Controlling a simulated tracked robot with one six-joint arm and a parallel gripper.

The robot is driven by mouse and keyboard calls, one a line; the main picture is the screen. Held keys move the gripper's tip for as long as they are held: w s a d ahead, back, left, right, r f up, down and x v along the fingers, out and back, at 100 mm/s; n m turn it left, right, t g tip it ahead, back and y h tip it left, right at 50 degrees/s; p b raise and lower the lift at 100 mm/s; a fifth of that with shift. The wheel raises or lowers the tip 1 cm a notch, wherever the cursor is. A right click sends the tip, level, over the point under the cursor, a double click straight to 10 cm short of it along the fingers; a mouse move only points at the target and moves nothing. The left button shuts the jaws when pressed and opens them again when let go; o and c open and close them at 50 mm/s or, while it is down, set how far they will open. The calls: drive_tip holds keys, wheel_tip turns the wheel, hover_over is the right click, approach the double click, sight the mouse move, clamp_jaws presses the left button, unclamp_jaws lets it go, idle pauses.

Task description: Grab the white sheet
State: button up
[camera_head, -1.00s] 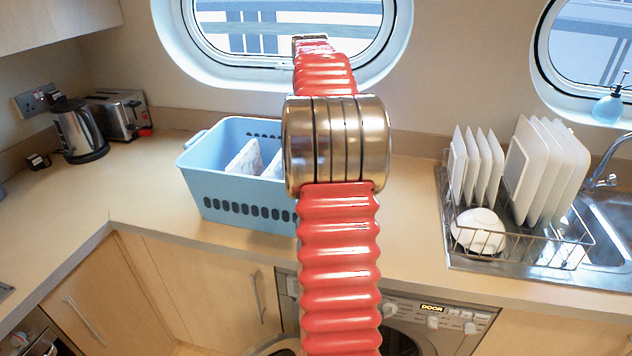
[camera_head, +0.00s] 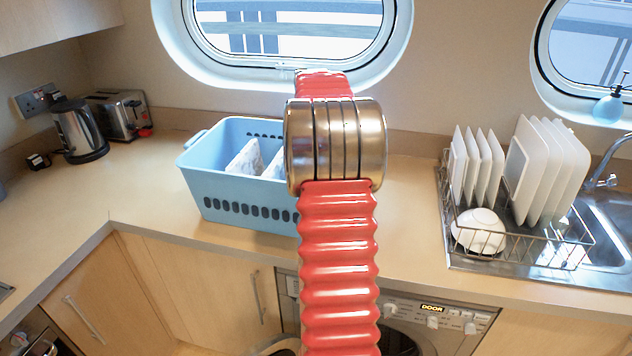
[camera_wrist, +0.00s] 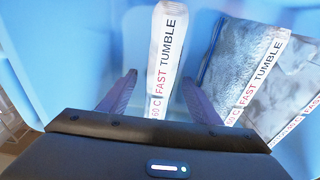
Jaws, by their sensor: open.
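In the wrist view, a white sheet (camera_wrist: 166,60), seen nearly edge-on, bears a label reading "60 C FAST TUMBLE". My gripper (camera_wrist: 160,92) is open, with one dark finger on each side of it. I cannot tell whether either finger touches it. The sheet is inside a light blue basket (camera_head: 235,193), which also shows in the wrist view (camera_wrist: 75,50). In the head view, my red arm hides the gripper and part of the basket. A whitish patterned piece (camera_head: 244,160) stands in the basket there.
Grey-blue folded fabric (camera_wrist: 235,62) with similar labels lies right of the white sheet in the basket. On the counter stand a kettle (camera_head: 78,132), a toaster (camera_head: 117,116) and a dish rack (camera_head: 500,240) with plates. Counter between basket and rack is mostly clear.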

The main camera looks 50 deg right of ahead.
drive_tip(key=shift+d+f, duration=0.15)
drive_tip(key=shift+f, duration=2.1)
drive_tip(key=shift+w, duration=0.1)
clamp_jaws()
drive_tip(key=shift+r, duration=0.1)
wheel_tip(320, 180, up, 10)
drive_tip(key=shift+f, duration=0.1)
